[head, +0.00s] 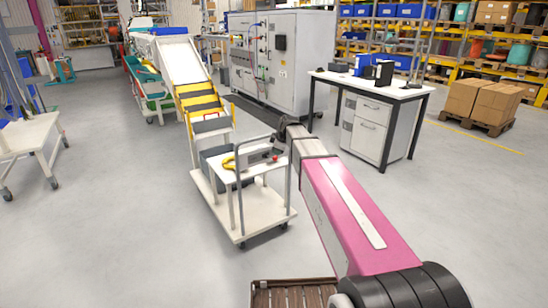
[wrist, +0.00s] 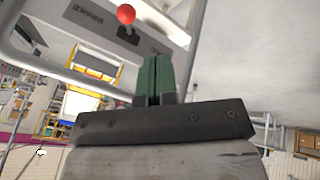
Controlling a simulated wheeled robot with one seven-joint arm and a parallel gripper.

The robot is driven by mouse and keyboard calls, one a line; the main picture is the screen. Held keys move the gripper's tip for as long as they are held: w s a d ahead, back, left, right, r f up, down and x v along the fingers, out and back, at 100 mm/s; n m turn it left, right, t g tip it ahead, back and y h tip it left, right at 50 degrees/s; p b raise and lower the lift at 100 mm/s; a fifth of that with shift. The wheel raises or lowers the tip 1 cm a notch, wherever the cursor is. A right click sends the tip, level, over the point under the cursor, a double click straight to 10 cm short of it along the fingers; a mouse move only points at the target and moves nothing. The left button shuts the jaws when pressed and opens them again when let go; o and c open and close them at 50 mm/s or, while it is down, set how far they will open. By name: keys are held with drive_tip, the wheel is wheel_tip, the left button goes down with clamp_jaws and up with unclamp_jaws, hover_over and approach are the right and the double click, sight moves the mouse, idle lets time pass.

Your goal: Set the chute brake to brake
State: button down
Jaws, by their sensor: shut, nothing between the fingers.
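The chute brake lever shows as a red ball knob (wrist: 126,14) on a short dark stem in the wrist view. The knob also shows as a small red dot (head: 275,158) on the trolley-like stand in the head view. My gripper (wrist: 154,75) has its green fingers together, with nothing between them. The fingertips are just below the knob in the picture and appear apart from it. The lever's exact setting cannot be told.
The white wheeled stand (head: 250,218) has grey upright rails close to the panel; a rail (wrist: 45,67) also crosses the wrist view. The chute (head: 184,58) with yellow edges lies behind it. A white desk (head: 375,88) stands to the right.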

drive_tip(key=shift+v, duration=2.25)
drive_tip(key=shift+w+d, duration=0.1)
drive_tip(key=shift+d, duration=0.1)
